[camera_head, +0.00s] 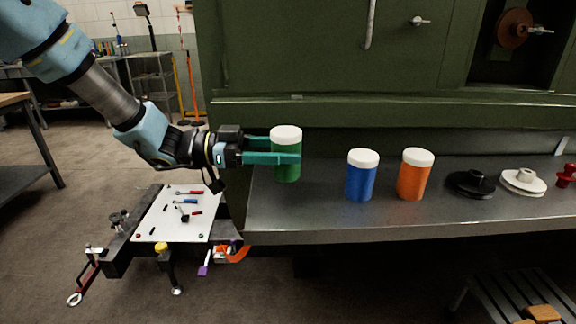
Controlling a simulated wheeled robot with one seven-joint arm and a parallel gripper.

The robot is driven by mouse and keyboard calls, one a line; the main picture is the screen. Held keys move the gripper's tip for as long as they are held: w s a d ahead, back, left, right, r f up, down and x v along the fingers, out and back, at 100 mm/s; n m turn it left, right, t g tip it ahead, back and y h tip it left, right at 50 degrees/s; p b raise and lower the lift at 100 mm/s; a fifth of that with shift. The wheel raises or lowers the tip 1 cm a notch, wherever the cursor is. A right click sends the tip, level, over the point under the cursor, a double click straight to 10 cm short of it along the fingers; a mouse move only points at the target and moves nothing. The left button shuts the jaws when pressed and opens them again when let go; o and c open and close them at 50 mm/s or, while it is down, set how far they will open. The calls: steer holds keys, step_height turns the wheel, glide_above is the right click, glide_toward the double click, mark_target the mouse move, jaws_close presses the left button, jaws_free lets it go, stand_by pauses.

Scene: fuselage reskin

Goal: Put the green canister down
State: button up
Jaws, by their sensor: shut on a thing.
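The green canister (287,172) has a white lid and stands upright at the left end of the grey metal shelf (320,225). My gripper (288,155) reaches in from the left, level, with its teal fingers shut around the upper body of the canister, just below the lid. The canister's base is at or very close to the shelf surface; I cannot tell whether it touches. Part of the green body is hidden behind the near finger.
A blue canister (361,178) and an orange canister (414,176) stand to the right. Farther right are a black disc (471,184), a white disc (523,182) and a red knob (566,174). A green panel wall (290,60) rises behind. A tool board (170,222) sits left of the shelf.

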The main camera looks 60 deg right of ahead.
mark_target(285, 170)
steer(key=shift+f+p, duration=0.3)
steer(key=shift+f, duration=1.75)
steer(key=shift+f, duration=0.1)
steer(key=o, duration=1.5)
steer(key=b+v, duration=0.2)
steer(key=v, duration=1)
steer(key=shift+b, duration=0.3)
steer(key=shift+w, duration=0.1)
